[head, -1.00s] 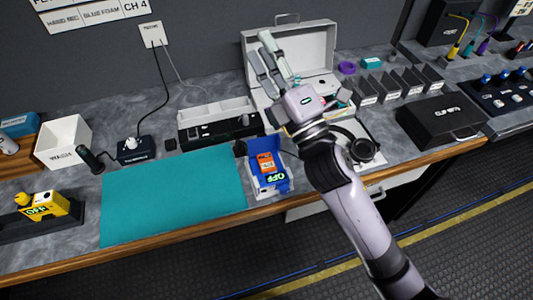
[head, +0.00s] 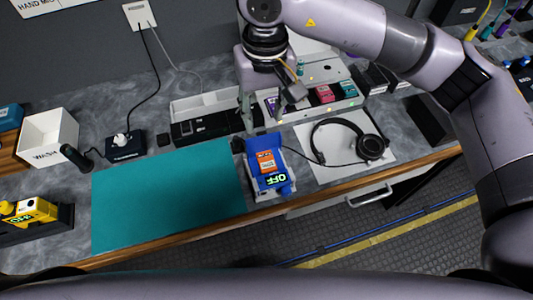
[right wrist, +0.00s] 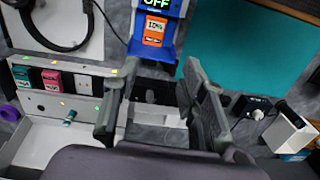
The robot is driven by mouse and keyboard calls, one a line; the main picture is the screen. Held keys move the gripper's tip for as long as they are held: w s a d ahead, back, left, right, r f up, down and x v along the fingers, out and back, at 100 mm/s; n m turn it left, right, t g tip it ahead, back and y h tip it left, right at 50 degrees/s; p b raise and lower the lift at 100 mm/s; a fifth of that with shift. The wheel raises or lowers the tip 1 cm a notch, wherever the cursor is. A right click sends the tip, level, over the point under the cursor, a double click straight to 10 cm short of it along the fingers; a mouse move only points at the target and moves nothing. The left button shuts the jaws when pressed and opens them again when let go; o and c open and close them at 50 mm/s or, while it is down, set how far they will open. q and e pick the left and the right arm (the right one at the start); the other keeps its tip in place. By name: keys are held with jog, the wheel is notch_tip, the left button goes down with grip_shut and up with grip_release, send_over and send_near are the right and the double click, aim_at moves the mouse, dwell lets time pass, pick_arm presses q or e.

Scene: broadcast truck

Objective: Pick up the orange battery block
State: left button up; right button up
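The orange battery block (head: 266,161) sits in a blue device (head: 274,184) whose lit display reads OFF, to the right of the teal mat. In the right wrist view the block (right wrist: 154,31) shows a percentage label and lies beyond my fingertips. My right gripper (head: 262,112) points down just behind the blue device. In the right wrist view its two fingers (right wrist: 153,95) stand wide apart with nothing held between them. It is apart from the block. My left gripper is not in view.
The teal mat (head: 165,200) is bare. Headphones (head: 350,140) lie on a white sheet to the right. A long dark and grey unit (head: 203,127) stands behind the mat. Coloured blocks (head: 325,93) sit in an open case behind. A white bin (head: 50,138) stands at left.

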jog(key=p, duration=0.4)
send_over(267, 161)
notch_tip(267, 161, down, 12)
jog(key=shift+w+a+r, duration=0.1)
jog(key=shift+w+r, duration=0.05)
notch_tip(267, 161, down, 5)
jog(key=p, duration=0.3)
jog(key=shift+r, duration=0.2)
jog(key=shift+f, duration=0.4)
jog(key=shift+c, duration=0.2)
jog(key=c, duration=0.8)
jog(key=shift+o, duration=0.2)
